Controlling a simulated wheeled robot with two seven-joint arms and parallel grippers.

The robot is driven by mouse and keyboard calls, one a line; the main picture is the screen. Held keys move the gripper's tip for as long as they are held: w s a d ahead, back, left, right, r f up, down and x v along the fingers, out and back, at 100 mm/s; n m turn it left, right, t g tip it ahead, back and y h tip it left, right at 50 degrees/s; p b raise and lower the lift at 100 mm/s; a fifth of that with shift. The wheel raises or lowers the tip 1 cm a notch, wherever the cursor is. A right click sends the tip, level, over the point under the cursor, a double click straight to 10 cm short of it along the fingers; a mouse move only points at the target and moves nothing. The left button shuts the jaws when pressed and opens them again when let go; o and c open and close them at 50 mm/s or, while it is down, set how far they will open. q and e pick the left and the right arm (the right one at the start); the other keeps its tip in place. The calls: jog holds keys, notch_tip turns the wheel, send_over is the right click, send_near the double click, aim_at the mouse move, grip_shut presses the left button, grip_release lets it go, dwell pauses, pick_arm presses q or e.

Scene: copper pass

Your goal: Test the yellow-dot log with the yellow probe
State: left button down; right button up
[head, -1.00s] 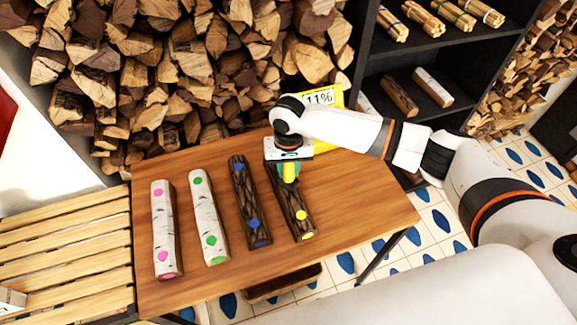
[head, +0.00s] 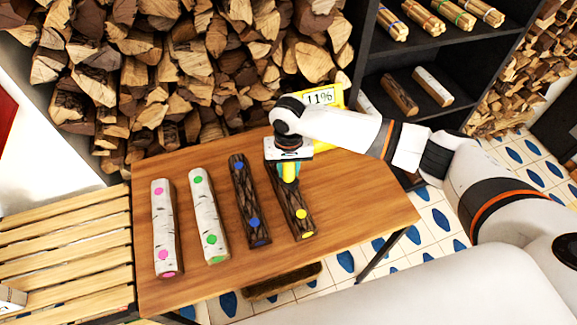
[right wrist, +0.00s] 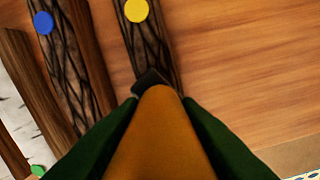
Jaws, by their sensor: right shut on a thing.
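The yellow-dot log (head: 297,207) is dark-barked and lies rightmost of the logs on the wooden table. It also shows in the right wrist view (right wrist: 150,45), with its yellow dot at the top. My right gripper (head: 289,172) is over the far part of this log and is shut on the yellow probe (head: 289,170). In the right wrist view the probe (right wrist: 158,130) sits between the green fingers, its dark tip at the log's bark. I cannot tell whether the tip touches or presses in. My left gripper is not in view.
On the table (head: 355,200) lie a blue-dot log (head: 246,195), a green-dot birch log (head: 208,220) and a pink-dot birch log (head: 163,225). A yellow display reading 11% (head: 322,97) stands behind my right gripper. The table's right side is clear. A slatted bench (head: 65,250) is at left.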

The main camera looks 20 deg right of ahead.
jog(key=shift+s+f+p, duration=0.15)
jog(key=shift+p, duration=0.25)
dwell(1.5)
notch_tip(320, 180, up, 7)
jog(key=p, duration=0.8)
jog(key=shift+r+p, duration=0.2)
jog(key=shift+p, duration=0.15)
jog(key=shift+f, duration=0.1)
dwell(0.8)
jog(key=shift+d+b, duration=0.1)
jog(key=shift+b, duration=0.35)
jog(key=s+d+r+n+b, duration=0.1)
jog(key=s+d+r+b, duration=0.1)
jog(key=s+b, duration=0.3)
jog(key=s+d+r+n+b, duration=0.1)
jog(key=s+d+r+b, duration=0.1)
jog(key=s+b, duration=0.4)
jog(key=s+r, duration=0.1)
jog(key=s, duration=0.1)
jog(key=shift+s+r, duration=0.25)
jog(key=shift+s, duration=0.05)
